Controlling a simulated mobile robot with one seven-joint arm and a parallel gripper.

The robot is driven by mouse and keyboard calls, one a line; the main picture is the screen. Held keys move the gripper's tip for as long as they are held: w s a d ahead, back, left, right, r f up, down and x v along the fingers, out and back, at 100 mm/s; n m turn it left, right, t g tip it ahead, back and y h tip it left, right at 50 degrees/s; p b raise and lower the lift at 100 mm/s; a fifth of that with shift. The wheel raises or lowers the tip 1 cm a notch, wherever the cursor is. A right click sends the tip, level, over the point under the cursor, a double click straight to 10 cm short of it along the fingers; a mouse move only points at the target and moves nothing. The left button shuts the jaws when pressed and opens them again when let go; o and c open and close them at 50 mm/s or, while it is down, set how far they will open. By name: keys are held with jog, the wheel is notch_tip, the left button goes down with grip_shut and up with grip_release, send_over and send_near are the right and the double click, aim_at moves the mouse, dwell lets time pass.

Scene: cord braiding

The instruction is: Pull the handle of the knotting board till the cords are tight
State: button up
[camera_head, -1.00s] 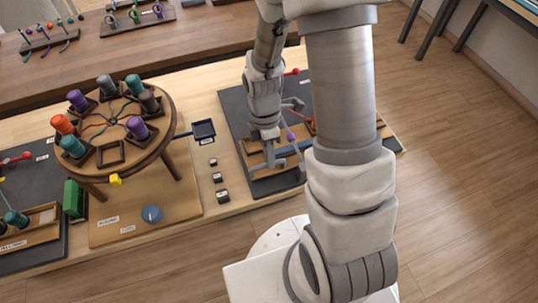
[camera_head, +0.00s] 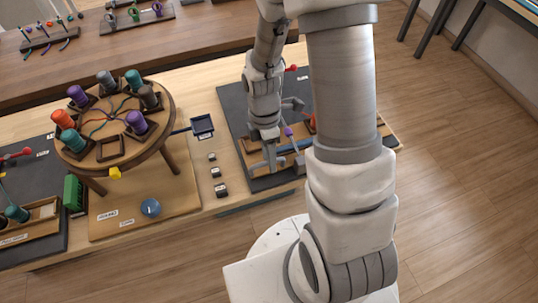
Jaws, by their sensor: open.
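A dark board (camera_head: 233,103) with a wooden strip (camera_head: 252,150) lies on the right part of the bench, mostly behind my arm. I take it for the knotting board. A red knob (camera_head: 291,68) shows at its back edge; I cannot tell whether this is the handle. My gripper (camera_head: 284,136) is open low over the board, its fingers spread apart. A small purple piece (camera_head: 289,132) shows between the fingers, and a blue bar (camera_head: 296,146) lies beside the lower finger. Contact with either cannot be told. The cords' tightness is not visible.
A round wooden braiding stand (camera_head: 125,150) with several coloured bobbins stands left of the board. A dark tray (camera_head: 202,126) and small labelled blocks (camera_head: 216,172) lie between them. Another dark board (camera_head: 50,185) is at the far left. Racks with cords stand on the back table (camera_head: 150,45).

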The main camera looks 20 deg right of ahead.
jog(key=w+r+p, duration=0.1)
jog(key=r, duration=0.7)
jog(key=w+r+p, duration=0.1)
jog(key=w+r, duration=0.1)
jog(key=r, duration=0.7)
jog(key=shift+w, duration=0.25)
jog(key=s+r+m+t, duration=0.7)
jog(key=s+r+m, duration=0.4)
jog(key=m, duration=0.7)
notch_tip(320, 180, up, 3)
jog(key=shift+a+f+t, duration=0.1)
jog(key=shift+a+t, duration=0.05)
jog(key=shift+t, duration=0.25)
